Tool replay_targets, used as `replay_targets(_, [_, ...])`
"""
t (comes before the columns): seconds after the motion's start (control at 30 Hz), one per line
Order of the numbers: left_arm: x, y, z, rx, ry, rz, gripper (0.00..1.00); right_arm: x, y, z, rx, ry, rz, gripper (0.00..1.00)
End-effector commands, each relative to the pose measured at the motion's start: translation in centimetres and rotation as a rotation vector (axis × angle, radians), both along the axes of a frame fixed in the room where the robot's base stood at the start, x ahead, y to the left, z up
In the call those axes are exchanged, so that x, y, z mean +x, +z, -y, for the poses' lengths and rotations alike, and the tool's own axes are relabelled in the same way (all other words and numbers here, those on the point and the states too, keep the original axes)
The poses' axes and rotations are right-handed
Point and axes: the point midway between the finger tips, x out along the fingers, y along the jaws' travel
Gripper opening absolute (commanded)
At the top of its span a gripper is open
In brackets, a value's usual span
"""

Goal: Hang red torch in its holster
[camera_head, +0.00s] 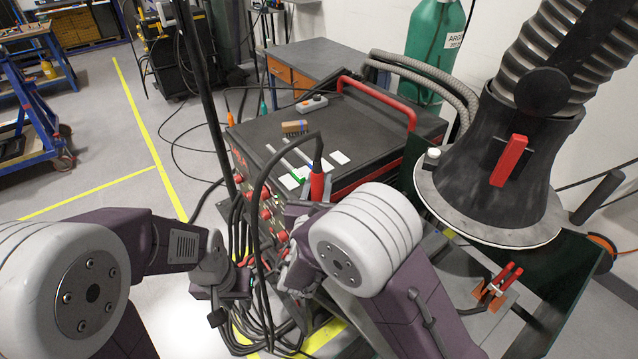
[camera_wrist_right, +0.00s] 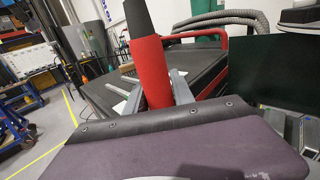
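The red torch (camera_head: 317,186) stands roughly upright above the front edge of the black welding machine (camera_head: 345,120), with a dark cable looping from its top. In the right wrist view the torch (camera_wrist_right: 152,70) is between the two grey fingers of my right gripper (camera_wrist_right: 155,92), which appear closed on its red body. My right gripper (camera_head: 306,212) is partly hidden behind its own wrist in the head view. My left gripper (camera_head: 222,290) is low, left of the machine's front, beside hanging black cables; its finger opening is unclear. I cannot pick out the holster.
Many black cables (camera_head: 262,300) hang at the machine's front. White and green strips and a grey-and-red remote (camera_head: 311,103) lie on its top. A black extraction hood (camera_head: 500,165) with a red handle and a red clamp (camera_head: 500,280) are at right.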

Motion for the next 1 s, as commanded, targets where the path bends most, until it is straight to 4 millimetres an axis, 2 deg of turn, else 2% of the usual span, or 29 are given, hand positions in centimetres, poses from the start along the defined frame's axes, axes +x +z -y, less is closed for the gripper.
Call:
replay_targets(0.03, [0.0, 0.1, 0.0, 0.0, 0.0, 0.0, 0.28, 0.0, 0.1, 0.0, 0.001, 0.0, 0.001, 0.46])
replay_targets(0.07, [0.0, 0.1, 0.0, 0.0, 0.0, 0.0, 0.28, 0.0, 0.1, 0.0, 0.001, 0.0, 0.001, 0.52])
replay_targets(0.4, [0.0, -0.1, 0.0, 0.0, 0.0, 0.0, 0.28, -0.3, -0.1, -0.1, -0.001, 0.001, -0.003, 0.52])
replay_targets(0.47, [0.0, -0.4, 0.0, 0.0, 0.0, 0.0, 0.28, -1.1, -0.2, -0.3, -0.001, 0.004, -0.002, 0.52])
replay_targets(0.7, [0.0, -1.5, 0.0, 0.0, 0.0, 0.0, 0.28, -6.3, -0.2, -1.2, 0.0, 0.007, -0.001, 0.52])
replay_targets(0.8, [0.0, -1.7, 0.0, 0.0, 0.0, 0.0, 0.28, -7.9, -0.1, -1.4, 0.0, 0.004, -0.001, 0.52])
replay_targets(1.0, [0.0, -1.7, 0.0, 0.0, 0.0, 0.0, 0.28, -9.0, 0.0, -1.4, 0.0, 0.001, 0.0, 0.52])
